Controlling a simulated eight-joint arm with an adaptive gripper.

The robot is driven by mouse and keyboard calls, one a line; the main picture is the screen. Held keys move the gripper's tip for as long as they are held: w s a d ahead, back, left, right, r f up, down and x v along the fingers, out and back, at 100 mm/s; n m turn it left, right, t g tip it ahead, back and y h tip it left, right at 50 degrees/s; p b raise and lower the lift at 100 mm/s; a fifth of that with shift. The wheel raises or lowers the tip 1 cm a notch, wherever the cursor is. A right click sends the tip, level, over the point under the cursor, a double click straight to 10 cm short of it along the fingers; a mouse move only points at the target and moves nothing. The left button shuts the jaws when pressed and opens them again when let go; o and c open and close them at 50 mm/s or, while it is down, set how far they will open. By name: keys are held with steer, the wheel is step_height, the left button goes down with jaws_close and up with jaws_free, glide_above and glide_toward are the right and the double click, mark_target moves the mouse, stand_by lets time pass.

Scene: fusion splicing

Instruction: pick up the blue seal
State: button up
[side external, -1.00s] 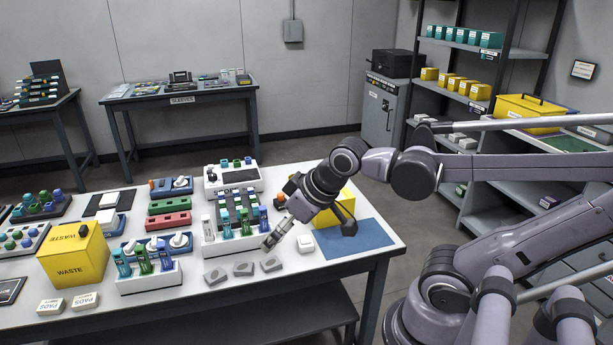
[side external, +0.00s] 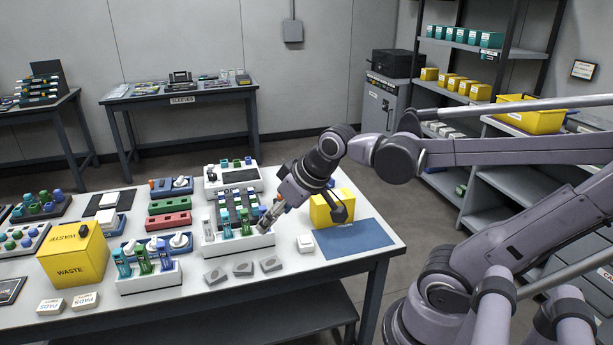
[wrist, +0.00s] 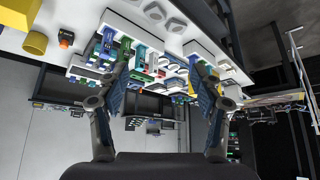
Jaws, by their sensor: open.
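A blue-topped tube (side external: 263,213) stands at the right end of a white rack (side external: 240,247); it is the likeliest blue seal, but I cannot tell for sure. It is partly hidden by my gripper. Beside it in the rack are green, teal and clear tubes. My gripper (side external: 265,224) is tilted down at the rack's right end, close to the blue-topped tube; I cannot tell if they touch. In the wrist view my gripper's two fingers (wrist: 160,72) are spread apart, with nothing gripped.
A yellow box (side external: 322,212) stands behind my gripper. A blue mat (side external: 360,236) lies clear at the right. A front rack (side external: 150,279) holds more coloured tubes.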

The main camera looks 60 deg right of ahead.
steer(key=w+d+r+m+h, duration=0.1)
steer(key=w+d+r+m, duration=0.1)
steer(key=w+d, duration=0.75)
steer(key=m+g+h, duration=0.1)
steer(key=m+g, duration=0.2)
steer(key=m, duration=0.1)
glide_above(330, 186)
steer(key=s, duration=0.1)
steer(key=f, duration=1.8)
steer(key=shift+s+a, duration=0.15)
steer(key=shift+a, duration=0.05)
steer(key=shift+a+x, duration=0.2)
steer(key=shift+x, duration=1.25)
steer(key=shift+a+x, duration=0.15)
steer(key=shift+x, duration=1.35)
steer(key=shift+s, duration=0.2)
steer(key=c, duration=1.2)
